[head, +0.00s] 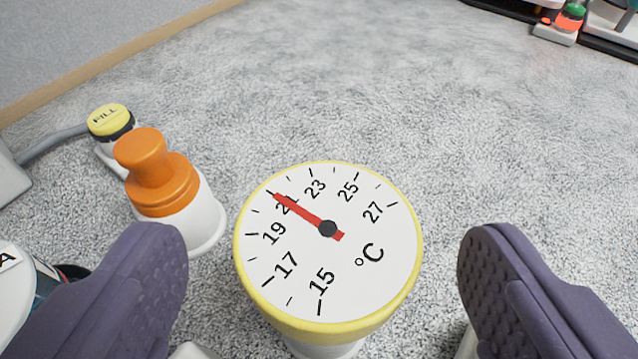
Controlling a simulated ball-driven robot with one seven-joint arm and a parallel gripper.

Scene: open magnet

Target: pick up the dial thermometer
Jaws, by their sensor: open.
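The dial thermometer (372,232) stands in the lower middle of the head view. It has a round white face with a yellow rim, black numbers, a °C mark and a red needle pointing near 21. Its white lower part shows just below the rim at the picture's bottom edge. My gripper (322,248) is open, with one dark purple padded finger on each side of the thermometer. There is a visible gap between the dial and each finger in the picture. Nothing is held between the fingers.
An orange-topped white object (160,180) stands close on the left, partly behind the left finger. Behind it is a yellow "FILL" cap (110,121) with a grey hose. A round white lidded item (15,290) sits at lower left.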

